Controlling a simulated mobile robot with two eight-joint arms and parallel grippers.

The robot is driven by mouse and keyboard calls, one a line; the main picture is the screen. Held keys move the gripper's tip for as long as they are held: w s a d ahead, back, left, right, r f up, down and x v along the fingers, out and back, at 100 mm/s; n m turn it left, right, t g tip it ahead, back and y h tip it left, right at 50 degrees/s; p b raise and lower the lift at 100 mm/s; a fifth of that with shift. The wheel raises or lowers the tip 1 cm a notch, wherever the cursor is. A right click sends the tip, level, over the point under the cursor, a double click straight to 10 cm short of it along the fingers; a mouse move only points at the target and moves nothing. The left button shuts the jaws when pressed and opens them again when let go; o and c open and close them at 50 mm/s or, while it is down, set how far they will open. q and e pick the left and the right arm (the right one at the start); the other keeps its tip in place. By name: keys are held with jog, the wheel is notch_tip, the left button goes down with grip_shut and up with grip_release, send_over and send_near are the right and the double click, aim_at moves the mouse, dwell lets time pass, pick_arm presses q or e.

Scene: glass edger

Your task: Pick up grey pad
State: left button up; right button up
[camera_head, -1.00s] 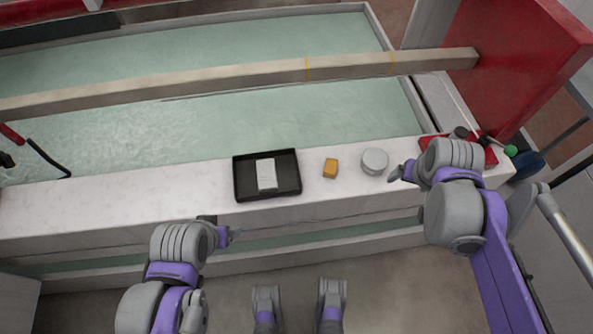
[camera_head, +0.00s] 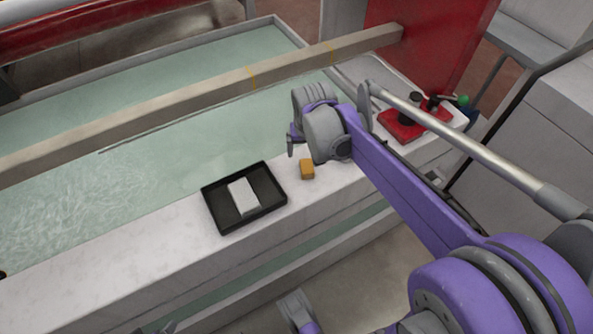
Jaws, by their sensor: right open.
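A light grey rectangular block (camera_head: 243,196) lies in a black tray (camera_head: 218,226) on the pale stone ledge. An orange-yellow block (camera_head: 307,169) sits on the ledge right of the tray. The round grey pad is not visible now; my right wrist and arm cover that part of the ledge. My right gripper (camera_head: 292,146) is open above the ledge's far side, just beyond the orange block. It holds nothing that I can see.
A water-filled trough (camera_head: 150,150) lies behind the ledge, with a long beam (camera_head: 200,100) across it. A red tray (camera_head: 415,125) with dark and green-topped items stands at the ledge's right end. The ledge (camera_head: 120,268) left of the black tray is clear.

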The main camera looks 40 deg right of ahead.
aim_at(307, 166)
jog(key=b+x, duration=0.1)
jog(key=x, duration=0.3)
jog(key=shift+s+f, duration=0.1)
jog(key=f+b, duration=0.1)
jog(key=f, duration=0.1)
jog(key=d+f+b, duration=0.1)
jog(key=f, duration=0.2)
jog(key=shift+f, duration=0.1)
jog(key=shift+c, duration=0.3)
grip_shut()
notch_tip(307, 166, up, 10)
jog(key=p, duration=0.3)
